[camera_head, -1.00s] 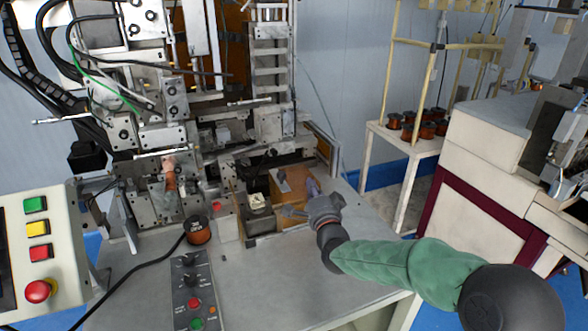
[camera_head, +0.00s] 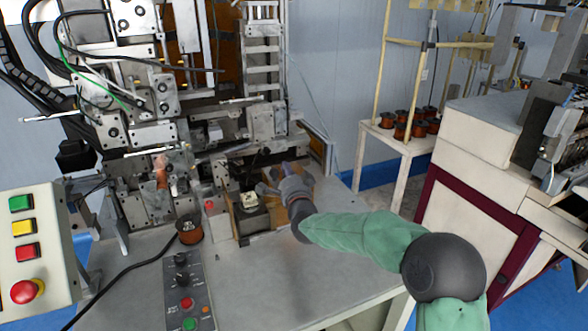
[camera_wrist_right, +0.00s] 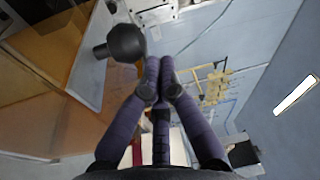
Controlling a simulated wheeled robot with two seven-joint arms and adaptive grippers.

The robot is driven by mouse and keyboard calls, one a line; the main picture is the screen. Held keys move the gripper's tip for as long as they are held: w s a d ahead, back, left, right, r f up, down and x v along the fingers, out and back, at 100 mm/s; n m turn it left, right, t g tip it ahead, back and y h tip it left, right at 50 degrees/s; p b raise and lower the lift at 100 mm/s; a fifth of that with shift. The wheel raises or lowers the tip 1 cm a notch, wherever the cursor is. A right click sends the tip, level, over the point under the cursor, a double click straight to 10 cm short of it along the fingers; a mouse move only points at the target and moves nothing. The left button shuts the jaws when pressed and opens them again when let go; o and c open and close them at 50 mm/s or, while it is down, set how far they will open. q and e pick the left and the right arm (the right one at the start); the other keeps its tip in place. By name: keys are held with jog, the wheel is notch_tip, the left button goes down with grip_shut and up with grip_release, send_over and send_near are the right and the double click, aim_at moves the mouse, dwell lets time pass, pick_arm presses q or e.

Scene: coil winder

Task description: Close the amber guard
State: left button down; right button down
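An amber panel, which looks like the guard (camera_head: 228,45), stands upright behind the machine's slides in the head view, partly hidden by them. In the right wrist view, amber see-through sheeting (camera_wrist_right: 60,115) fills the left side, and a black round knob (camera_wrist_right: 126,43) shows beside its pale edge. My right gripper (camera_head: 272,184) is over the machine's front right, above an orange-brown block there that it mostly hides. In the wrist view, the right gripper's fingers (camera_wrist_right: 159,65) are drawn together with nothing seen between them. The knob is just left of the fingertips; contact cannot be told. My left gripper is not in view.
A control box with coloured buttons (camera_head: 60,245) stands at the left. A small button panel (camera_head: 188,292) and a copper spool (camera_head: 189,231) are on the machine table (camera_head: 260,285). Right of the table are a spool shelf (camera_head: 395,150) and a white cabinet (camera_head: 485,135).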

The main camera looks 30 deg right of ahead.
jog(key=shift+a, duration=0.2)
jog(key=a, duration=1.3)
jog(key=shift+w+a, duration=0.25)
jog(key=shift+w, duration=0.1)
jog(key=shift+f, duration=0.1)
